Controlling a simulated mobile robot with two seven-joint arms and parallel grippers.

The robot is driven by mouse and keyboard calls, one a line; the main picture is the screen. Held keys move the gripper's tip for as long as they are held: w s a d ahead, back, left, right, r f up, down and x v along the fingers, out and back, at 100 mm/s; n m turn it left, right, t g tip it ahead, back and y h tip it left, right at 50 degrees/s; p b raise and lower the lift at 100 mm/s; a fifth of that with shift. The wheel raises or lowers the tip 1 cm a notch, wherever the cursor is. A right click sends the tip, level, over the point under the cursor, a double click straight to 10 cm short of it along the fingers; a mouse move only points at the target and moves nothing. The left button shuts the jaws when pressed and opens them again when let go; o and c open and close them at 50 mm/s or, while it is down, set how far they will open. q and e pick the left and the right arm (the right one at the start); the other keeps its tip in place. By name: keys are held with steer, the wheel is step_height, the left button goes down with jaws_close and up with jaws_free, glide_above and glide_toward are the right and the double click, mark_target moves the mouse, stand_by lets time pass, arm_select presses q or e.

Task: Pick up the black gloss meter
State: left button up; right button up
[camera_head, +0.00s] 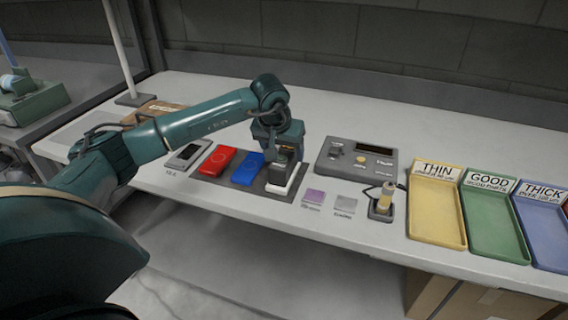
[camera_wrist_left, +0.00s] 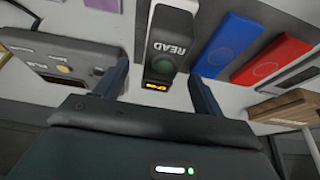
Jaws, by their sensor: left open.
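The black gloss meter (camera_head: 281,170) stands on the bench at the right end of a row of small items, under my left gripper (camera_head: 277,148). In the wrist view the meter (camera_wrist_left: 170,45) shows a READ label, a round dark button and a small amber display. My left gripper also shows there (camera_wrist_left: 160,72), open, with one finger on each side of the meter. I cannot tell whether either finger touches it. The gripper partly hides the meter in the head view. My right gripper is not in view.
A blue block (camera_head: 247,168), a red block (camera_head: 217,160) and a grey-black device (camera_head: 187,152) lie left of the meter. A grey instrument (camera_head: 355,158) stands to its right. Yellow (camera_head: 435,212), green (camera_head: 492,226) and blue (camera_head: 545,235) trays are farther right.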

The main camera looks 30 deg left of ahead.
mark_target(284, 156)
arm_select(q)
steer(key=x, duration=0.4)
steer(key=shift+a+f, duration=0.1)
steer(key=shift+f, duration=0.1)
steer(key=shift+c, duration=0.2)
steer(key=c, duration=1.3)
steer(key=shift+w+r, duration=0.1)
steer(key=shift+r, duration=0.1)
jaws_close()
